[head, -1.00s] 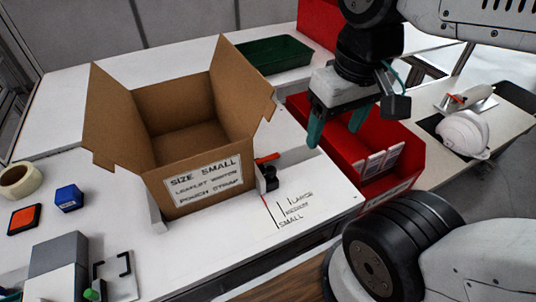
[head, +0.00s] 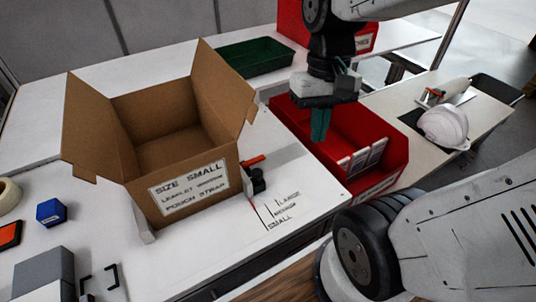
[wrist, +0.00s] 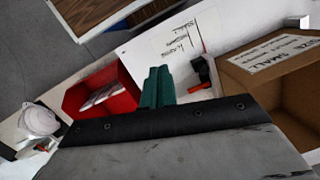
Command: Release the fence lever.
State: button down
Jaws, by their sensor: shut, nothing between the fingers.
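The fence lever (head: 253,161) is a small orange-red handle above a black clamp (head: 258,181), on the white table just right of the open cardboard box. In the wrist view the black clamp with its red part (wrist: 201,71) shows right of my fingers. My gripper (head: 320,138) has green fingers, shut together and empty, pointing down. It hangs above the left part of the red bin, to the right of the lever and apart from it. In the wrist view my gripper (wrist: 157,72) also shows its fingers side by side.
The cardboard box (head: 117,125), labelled "SIZE SMALL", stands beside the clamp. A red bin (head: 395,150) holding white cards lies right of the lever. Size marks (head: 282,212) are printed in front of the clamp. A green tray (head: 255,57) and a white helmet shell (head: 443,125) stand farther off.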

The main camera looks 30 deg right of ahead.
aim_at(253, 161)
jog(key=w+d+f+m+y, duration=0.2)
jog(key=w+f+m, duration=0.2)
jog(key=f, duration=0.1)
jog(key=w+d+f+m+y, duration=0.2)
jog(key=w+f+m+y, duration=0.1)
jog(key=w+f+m, duration=0.1)
jog(key=w+d+f+m+y, duration=0.3)
jog(key=w+f+m, duration=0.1)
jog(key=f, duration=0.3)
jog(key=shift+w, duration=0.35)
jog(key=w+m, duration=0.1)
jog(key=w+m+t, duration=0.1)
jog(key=w+m+y, duration=0.1)
jog(key=w, duration=0.1)
jog(key=shift+w+d+f+t, duration=0.1)
jog(key=shift+d+f+t, duration=0.1)
jog(key=shift+f+t, duration=0.1)
jog(key=shift+a, duration=0.1)
jog(key=x, duration=0.9)
jog(key=shift+a+f, duration=0.15)
jog(key=shift+a, duration=0.25)
